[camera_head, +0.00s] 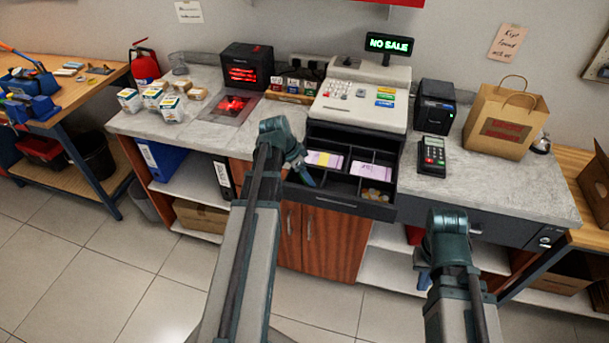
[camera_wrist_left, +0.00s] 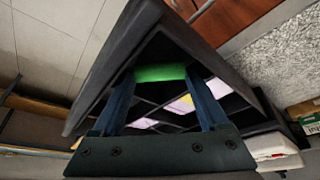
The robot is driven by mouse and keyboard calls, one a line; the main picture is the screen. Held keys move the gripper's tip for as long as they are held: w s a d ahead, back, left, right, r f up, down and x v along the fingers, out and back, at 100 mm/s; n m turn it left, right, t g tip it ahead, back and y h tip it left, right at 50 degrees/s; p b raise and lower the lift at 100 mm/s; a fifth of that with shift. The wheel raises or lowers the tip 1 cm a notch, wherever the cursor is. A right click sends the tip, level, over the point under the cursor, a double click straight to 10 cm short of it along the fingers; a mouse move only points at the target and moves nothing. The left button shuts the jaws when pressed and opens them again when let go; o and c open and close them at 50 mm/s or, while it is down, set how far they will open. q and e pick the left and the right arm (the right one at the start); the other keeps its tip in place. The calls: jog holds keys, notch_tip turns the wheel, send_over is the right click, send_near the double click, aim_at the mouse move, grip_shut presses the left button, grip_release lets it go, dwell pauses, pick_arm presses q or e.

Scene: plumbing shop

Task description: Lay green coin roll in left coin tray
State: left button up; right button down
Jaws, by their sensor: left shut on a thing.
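The open cash drawer (camera_head: 346,204) holds a divided insert with banknotes (camera_head: 325,159) in back compartments and coins (camera_head: 375,194) in the front right one. My left gripper (camera_head: 303,176) is over the drawer's left front part and hides much of the front left compartment. In the left wrist view, the left gripper (camera_wrist_left: 163,80) is shut on the green coin roll (camera_wrist_left: 160,73), which lies crosswise between the fingertips, with the drawer behind it. The roll is hidden in the head view. My right gripper (camera_head: 423,280) hangs low before the counter, its fingers mostly hidden by its wrist.
The cash register (camera_head: 365,92) stands behind the drawer. A card terminal (camera_head: 432,154), a paper bag (camera_head: 506,121) and a black printer (camera_head: 435,103) are to its right. Small boxes (camera_head: 171,108) and a red-lit scanner (camera_head: 231,106) are to its left. The counter front is right below the drawer.

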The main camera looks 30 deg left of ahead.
pick_arm(q)
jog(key=shift+f+b, duration=0.35)
jog(key=shift+f, duration=0.15)
jog(key=o, duration=1.2)
jog(key=shift+o, duration=0.2)
jog(key=shift+r, duration=0.1)
jog(key=shift+r+p, duration=0.55)
jog(key=shift+p, duration=0.1)
jog(key=p+v, duration=1.1)
jog(key=v, duration=0.1)
